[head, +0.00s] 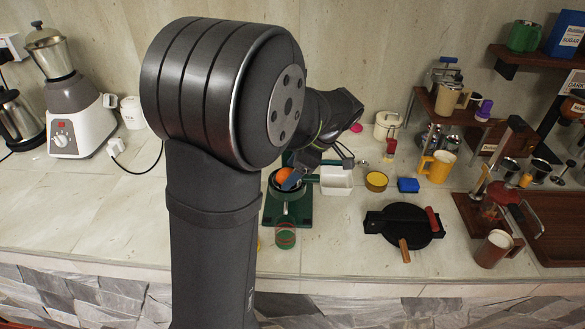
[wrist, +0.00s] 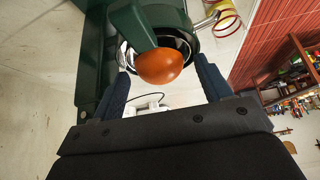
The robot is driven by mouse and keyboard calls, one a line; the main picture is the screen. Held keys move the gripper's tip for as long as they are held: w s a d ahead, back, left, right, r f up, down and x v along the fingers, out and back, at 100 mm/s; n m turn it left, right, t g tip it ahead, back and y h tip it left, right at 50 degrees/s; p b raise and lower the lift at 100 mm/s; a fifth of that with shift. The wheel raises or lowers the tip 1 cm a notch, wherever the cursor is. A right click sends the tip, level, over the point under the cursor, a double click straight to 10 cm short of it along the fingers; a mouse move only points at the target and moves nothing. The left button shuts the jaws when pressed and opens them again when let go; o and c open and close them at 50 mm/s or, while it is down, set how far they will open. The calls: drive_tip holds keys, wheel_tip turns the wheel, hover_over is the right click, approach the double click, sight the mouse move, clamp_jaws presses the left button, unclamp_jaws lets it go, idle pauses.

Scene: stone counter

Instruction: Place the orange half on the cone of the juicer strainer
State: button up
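The orange half (wrist: 160,66) shows its rounded skin side in the wrist view. It lies over the bowl of the green juicer (wrist: 92,60), below the juicer's green arm. In the head view the orange half (head: 283,174) is at the juicer bowl (head: 287,194) on the green base (head: 301,215). The cone is hidden, so I cannot tell how the half sits on it. My gripper (wrist: 161,70) is open, its blue fingers apart on either side of the orange half with visible gaps. My gripper also shows in the head view (head: 293,181), close beside the orange half.
A green-red cup (head: 285,236) stands just in front of the juicer. A white tub (head: 336,181), a yellow tin (head: 376,181) and a blue sponge (head: 408,185) lie to its right. A black round press (head: 405,225) is farther right. The left counter is mostly clear.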

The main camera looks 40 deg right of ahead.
drive_tip(key=v, duration=1.2)
drive_tip(key=shift+r, duration=0.2)
drive_tip(key=shift+f, duration=0.15)
drive_tip(key=x, duration=1.1)
drive_tip(key=shift+w+a+f, duration=0.1)
drive_tip(key=shift+f, duration=0.05)
drive_tip(key=shift+w, duration=0.15)
drive_tip(key=shift+r, duration=1.75)
drive_tip(key=shift+f, duration=0.1)
